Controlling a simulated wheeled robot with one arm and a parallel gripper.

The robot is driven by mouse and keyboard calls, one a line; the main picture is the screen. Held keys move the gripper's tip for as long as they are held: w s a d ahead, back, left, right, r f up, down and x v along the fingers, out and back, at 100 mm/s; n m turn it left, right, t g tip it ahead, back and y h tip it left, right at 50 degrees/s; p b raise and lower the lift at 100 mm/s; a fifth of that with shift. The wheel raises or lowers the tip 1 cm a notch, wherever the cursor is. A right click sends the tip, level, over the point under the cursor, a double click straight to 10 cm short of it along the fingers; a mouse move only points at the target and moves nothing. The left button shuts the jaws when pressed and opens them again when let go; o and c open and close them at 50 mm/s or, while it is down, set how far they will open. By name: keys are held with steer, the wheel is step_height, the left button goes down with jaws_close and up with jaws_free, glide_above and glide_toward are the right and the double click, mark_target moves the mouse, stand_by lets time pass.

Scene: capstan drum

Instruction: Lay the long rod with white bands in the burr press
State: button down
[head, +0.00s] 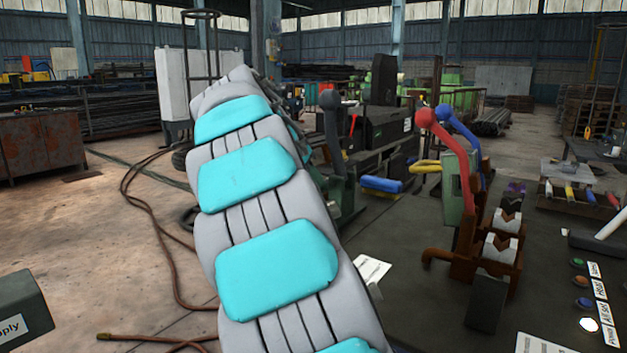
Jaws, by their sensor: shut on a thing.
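My grey arm with turquoise pads rises from the bottom middle and bends away at the top left. My gripper is not in view; its end is hidden behind the arm, so what it holds cannot be seen. I see no long rod with white bands for certain. A rust-brown fixture with two pale V-notched blocks (501,249) stands on the dark bench at the right, with a red lever (455,150) and a blue lever (462,135) raised beside it. It may be the burr press, but no readable label confirms it. No rod lies in its notches.
A tray (572,207) with several coloured-ended pieces stands at the right, near a pale bar (612,223) cut by the edge. Buttons with labels (600,293) line the bench's front right. A dark green machine (382,125) stands behind. A brown hose (135,200) lies on the floor.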

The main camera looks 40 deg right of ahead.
steer(key=shift+f+b, duration=0.35)
steer(key=shift+f, duration=0.05)
steer(key=shift+f, duration=0.25)
steer(key=c, duration=0.8)
jaws_free()
steer(key=shift+f, duration=0.2)
steer(key=shift+o, duration=0.6)
steer(key=shift+s+f, duration=0.1)
steer(key=shift+f, duration=0.05)
steer(key=shift+r+p, duration=0.3)
steer(key=shift+r, duration=0.2)
steer(key=shift+a+r, duration=0.15)
steer(key=shift+r, duration=0.15)
steer(key=v, duration=1.2)
steer(key=shift+r+b, duration=0.25)
steer(key=shift+b, duration=0.05)
